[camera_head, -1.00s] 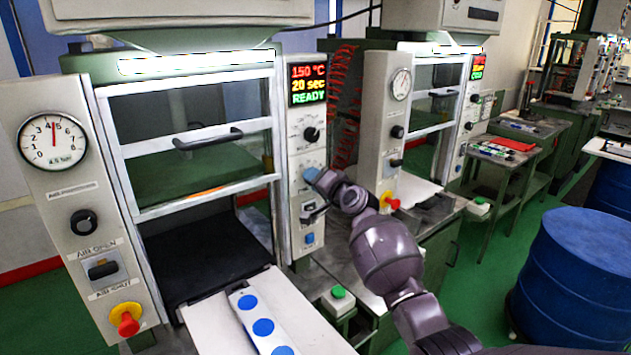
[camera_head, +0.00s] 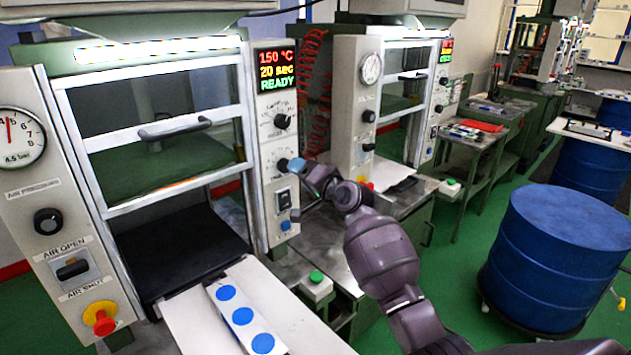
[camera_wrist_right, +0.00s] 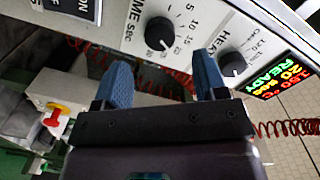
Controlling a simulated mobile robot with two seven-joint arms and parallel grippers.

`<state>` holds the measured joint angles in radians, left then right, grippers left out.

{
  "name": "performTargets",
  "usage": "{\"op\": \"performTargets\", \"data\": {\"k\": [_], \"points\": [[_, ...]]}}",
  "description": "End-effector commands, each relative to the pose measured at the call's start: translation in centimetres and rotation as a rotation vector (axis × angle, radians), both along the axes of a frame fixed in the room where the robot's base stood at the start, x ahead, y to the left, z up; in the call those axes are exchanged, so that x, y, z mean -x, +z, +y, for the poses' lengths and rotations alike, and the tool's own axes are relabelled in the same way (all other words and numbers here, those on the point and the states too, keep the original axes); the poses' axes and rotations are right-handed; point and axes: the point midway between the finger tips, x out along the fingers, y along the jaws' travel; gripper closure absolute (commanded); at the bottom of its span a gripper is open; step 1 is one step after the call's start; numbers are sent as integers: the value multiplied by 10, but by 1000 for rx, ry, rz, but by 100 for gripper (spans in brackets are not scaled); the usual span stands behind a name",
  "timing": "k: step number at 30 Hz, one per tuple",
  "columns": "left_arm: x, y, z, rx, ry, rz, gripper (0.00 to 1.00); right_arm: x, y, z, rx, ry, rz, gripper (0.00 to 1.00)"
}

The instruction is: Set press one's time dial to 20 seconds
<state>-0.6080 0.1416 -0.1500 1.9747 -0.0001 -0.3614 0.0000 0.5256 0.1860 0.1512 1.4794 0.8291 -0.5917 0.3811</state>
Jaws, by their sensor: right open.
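The near press has a panel (camera_head: 272,140) whose display (camera_head: 275,70) reads 150 °C, 20 sec, READY. Its black time dial (camera_wrist_right: 160,33), marked 5, 10, 15 and more, shows clearly in the right wrist view. My left gripper is not in view.
The heat dial (camera_head: 281,121) sits just above, and a switch (camera_head: 283,199) and blue button (camera_head: 285,226) below. A second press (camera_head: 345,125) stands behind. A strip with blue discs (camera_head: 241,316) lies on a white board. A blue drum (camera_head: 555,250) stands at right.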

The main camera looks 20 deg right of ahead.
Motion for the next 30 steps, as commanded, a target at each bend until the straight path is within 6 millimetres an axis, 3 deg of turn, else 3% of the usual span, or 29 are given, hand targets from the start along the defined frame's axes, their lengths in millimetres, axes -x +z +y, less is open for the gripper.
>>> {"op": "performTargets", "data": {"k": [6, 12, 30], "points": [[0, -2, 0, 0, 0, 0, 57, 29, 0, -11, 2, -1, 1, 35], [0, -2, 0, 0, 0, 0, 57, 44, 1, -16, 0, -1, 1, 35], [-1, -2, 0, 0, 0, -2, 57, 48, -2, -16, 9, 1, 7, 35]]}}
